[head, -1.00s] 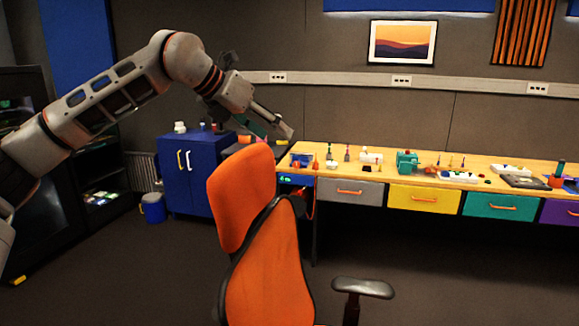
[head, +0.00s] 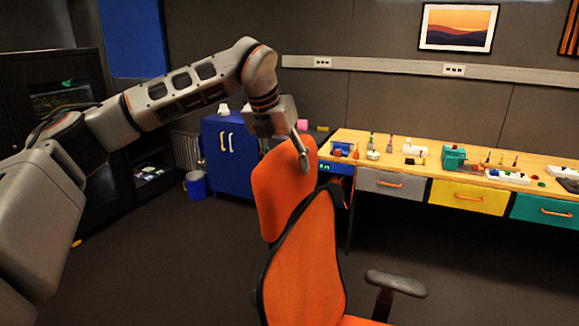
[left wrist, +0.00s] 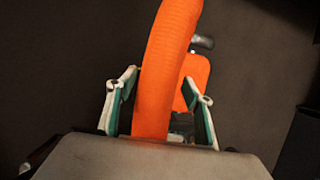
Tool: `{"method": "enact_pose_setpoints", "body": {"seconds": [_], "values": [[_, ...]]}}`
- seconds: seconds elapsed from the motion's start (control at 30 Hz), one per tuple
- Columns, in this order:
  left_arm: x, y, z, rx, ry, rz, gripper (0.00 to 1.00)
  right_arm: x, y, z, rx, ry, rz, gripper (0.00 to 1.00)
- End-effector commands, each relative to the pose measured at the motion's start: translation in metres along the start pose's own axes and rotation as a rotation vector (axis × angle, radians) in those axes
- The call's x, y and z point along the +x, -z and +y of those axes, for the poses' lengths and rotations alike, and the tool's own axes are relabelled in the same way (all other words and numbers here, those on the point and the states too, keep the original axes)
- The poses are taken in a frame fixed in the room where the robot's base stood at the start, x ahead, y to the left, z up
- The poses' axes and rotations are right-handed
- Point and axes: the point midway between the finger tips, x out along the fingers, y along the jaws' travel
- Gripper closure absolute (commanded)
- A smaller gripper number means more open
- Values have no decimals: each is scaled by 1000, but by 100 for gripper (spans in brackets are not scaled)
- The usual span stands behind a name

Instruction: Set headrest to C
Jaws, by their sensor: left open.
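The orange headrest (head: 278,190) tops an orange office chair (head: 305,265) in the middle of the head view. My left gripper (head: 303,155) is at the headrest's upper edge, pointing down. In the left wrist view, the headrest (left wrist: 166,70) runs between the two open fingers of the gripper (left wrist: 160,100), with a gap showing beside each finger. Whether a finger touches it is hard to tell. No mark reading C is legible in these views. My right gripper is not in view.
A chair armrest (head: 395,283) sticks out at the right. Behind the chair stands a wooden workbench (head: 400,172) with coloured drawers and small items. A blue cabinet (head: 228,155) and a blue bin (head: 196,185) are at the back left. Dark floor is open around the chair.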

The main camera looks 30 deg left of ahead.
Motion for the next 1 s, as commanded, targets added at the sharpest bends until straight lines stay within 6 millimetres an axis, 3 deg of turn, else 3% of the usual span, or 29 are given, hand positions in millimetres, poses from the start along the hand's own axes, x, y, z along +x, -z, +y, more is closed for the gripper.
{"method": "enact_pose_setpoints", "body": {"seconds": [0.2, 0.47, 0.67, 0.83, 1.0], "values": [[16, 0, 0, 0, 0, 0, 49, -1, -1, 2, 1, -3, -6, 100], [18, 0, 0, 0, 0, -1, 49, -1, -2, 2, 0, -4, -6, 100], [18, 0, 0, 0, 0, -1, 98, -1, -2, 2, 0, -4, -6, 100], [11, -3, 0, 0, 0, -3, 100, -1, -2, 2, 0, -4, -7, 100], [-21, -18, 0, -2, 1, -8, 100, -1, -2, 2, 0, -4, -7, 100]]}}
